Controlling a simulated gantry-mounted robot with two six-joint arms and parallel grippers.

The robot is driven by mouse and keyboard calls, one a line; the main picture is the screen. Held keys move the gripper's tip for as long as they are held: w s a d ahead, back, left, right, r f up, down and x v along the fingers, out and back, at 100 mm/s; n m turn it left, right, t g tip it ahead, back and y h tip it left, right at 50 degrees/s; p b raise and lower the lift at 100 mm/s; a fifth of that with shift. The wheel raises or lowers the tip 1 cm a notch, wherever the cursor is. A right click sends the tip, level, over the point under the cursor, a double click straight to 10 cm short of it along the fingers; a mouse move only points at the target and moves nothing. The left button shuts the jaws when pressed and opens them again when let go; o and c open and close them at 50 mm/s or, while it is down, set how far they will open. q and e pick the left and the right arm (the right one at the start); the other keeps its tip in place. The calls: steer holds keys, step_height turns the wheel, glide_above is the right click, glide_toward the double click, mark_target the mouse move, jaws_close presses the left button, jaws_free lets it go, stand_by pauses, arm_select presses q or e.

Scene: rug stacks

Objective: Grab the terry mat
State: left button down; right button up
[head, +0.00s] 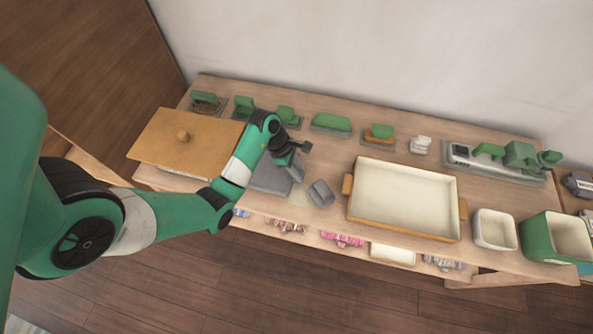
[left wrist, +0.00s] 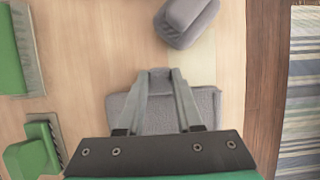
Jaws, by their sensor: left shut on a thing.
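A grey mat, which looks like the terry mat (head: 268,181), lies on the wooden table just right of the wooden board. It also shows in the left wrist view (left wrist: 208,104), partly hidden behind my gripper's fingers. My left gripper (head: 297,172) is over the mat's right side. In the left wrist view, its fingers (left wrist: 156,80) come together on a raised bit of grey cloth at the mat's edge. The rest of the mat seems to lie low near the table. My right gripper is not in view.
A grey folded piece (head: 321,193) lies right of the mat, on or beside a pale sheet. A large cream tray with wooden handles (head: 452,233) stands further right. A wooden board with a knob (head: 160,150) is at left. Several green tools (head: 331,122) line the back.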

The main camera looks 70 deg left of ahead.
arm_select(q)
steer(key=s+d+p, duration=0.3)
steer(key=s+d, duration=0.1)
steer(key=d, duration=0.3)
steer(key=s+d+p, duration=0.3)
steer(key=s+d, duration=0.2)
steer(key=d, duration=0.3)
steer(key=shift+s+d+r, duration=0.15)
steer(key=shift+s+r, duration=0.1)
steer(key=shift+r, duration=0.15)
